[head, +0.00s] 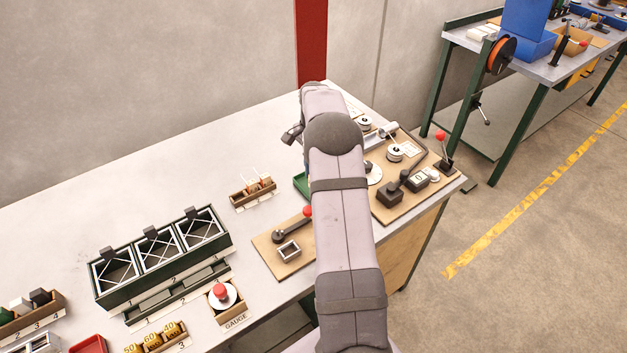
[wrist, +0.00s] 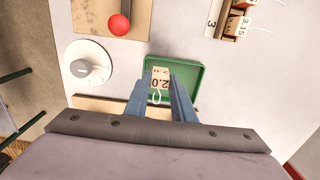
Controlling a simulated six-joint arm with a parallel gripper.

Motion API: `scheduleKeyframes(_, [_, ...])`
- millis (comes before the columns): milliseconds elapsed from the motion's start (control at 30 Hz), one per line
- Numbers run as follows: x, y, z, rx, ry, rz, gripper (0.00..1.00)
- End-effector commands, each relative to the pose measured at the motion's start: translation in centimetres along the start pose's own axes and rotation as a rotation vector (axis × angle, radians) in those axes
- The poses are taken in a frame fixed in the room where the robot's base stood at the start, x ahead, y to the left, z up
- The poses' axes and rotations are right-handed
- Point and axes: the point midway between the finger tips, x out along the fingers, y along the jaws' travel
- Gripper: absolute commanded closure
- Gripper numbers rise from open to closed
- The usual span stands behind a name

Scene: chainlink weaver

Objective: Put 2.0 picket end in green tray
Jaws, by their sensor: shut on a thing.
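The green tray (wrist: 192,69) lies on the bench and fills the middle of the wrist view. In the head view only a sliver of the green tray (head: 300,183) shows beside my arm. My gripper (wrist: 160,90) is shut on the 2.0 picket end (wrist: 160,76), a pale piece with a dark "2.0" label and a thin white loop. From the wrist camera the piece overlaps the tray's area. Its exact height above the tray floor cannot be told. My gripper is hidden behind my arm in the head view.
A wooden rack (head: 240,197) with other picket ends, one marked 3.15, stands left of the tray. A board with a red-knobbed lever (head: 291,231) and a white round dial (wrist: 88,63) are close by. A green three-bay fixture (head: 112,299) stands further left.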

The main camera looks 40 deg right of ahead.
Motion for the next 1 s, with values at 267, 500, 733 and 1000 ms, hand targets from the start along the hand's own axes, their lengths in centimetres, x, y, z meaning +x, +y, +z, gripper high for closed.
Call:
scheduleKeyframes(267, [2.2, 0.1, 0.1, 0.0, -0.002, 0.004, 1.0])
scheduleKeyframes(500, [3.8, 0.1, 0.1, 0.0, -0.001, 0.001, 1.0])
scheduleKeyframes(733, [3.8, 0.1, 0.0, 0.0, 0.0, 0.001, 1.0])
scheduleKeyframes(1000, [4.1, 0.1, 0.0, 0.0, 0.0, 0.001, 0.59])
